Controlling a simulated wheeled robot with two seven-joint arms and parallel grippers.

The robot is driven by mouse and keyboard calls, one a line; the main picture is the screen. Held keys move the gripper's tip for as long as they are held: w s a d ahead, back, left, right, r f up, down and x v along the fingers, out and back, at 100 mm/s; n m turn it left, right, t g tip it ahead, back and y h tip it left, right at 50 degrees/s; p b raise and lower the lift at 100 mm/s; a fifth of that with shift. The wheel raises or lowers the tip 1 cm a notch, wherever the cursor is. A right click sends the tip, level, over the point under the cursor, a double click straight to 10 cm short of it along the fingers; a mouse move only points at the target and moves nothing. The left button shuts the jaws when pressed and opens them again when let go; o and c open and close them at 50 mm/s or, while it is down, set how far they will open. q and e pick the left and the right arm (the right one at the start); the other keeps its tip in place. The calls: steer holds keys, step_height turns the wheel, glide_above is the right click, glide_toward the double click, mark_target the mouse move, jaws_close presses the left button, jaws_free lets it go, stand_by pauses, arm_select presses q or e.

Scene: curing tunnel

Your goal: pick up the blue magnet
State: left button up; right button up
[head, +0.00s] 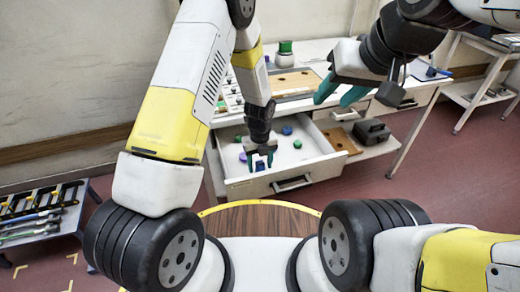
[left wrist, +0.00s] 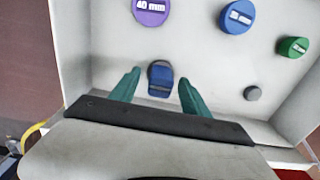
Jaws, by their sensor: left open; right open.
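A small blue block with a dark rounded end, which looks like the blue magnet (left wrist: 160,82), lies in the open white drawer (head: 230,165). My left gripper (left wrist: 159,78) is open above the drawer, with one teal finger on each side of this block in the left wrist view. In the head view the blue block (head: 260,166) shows between the fingertips of the left gripper (head: 260,162). I cannot tell whether the fingers touch it. My right gripper (head: 331,102) is open and empty, high in front of the workbench, right of the drawer.
The drawer also holds a purple disc marked 40 mm (left wrist: 151,10), a labelled blue disc (left wrist: 237,16), a green piece (left wrist: 292,47) and a small grey disc (left wrist: 252,93). The drawer walls are close around. A black box (head: 371,131) stands on the lower shelf.

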arm_select(q)
steer(key=shift+f, duration=0.6)
jaws_close()
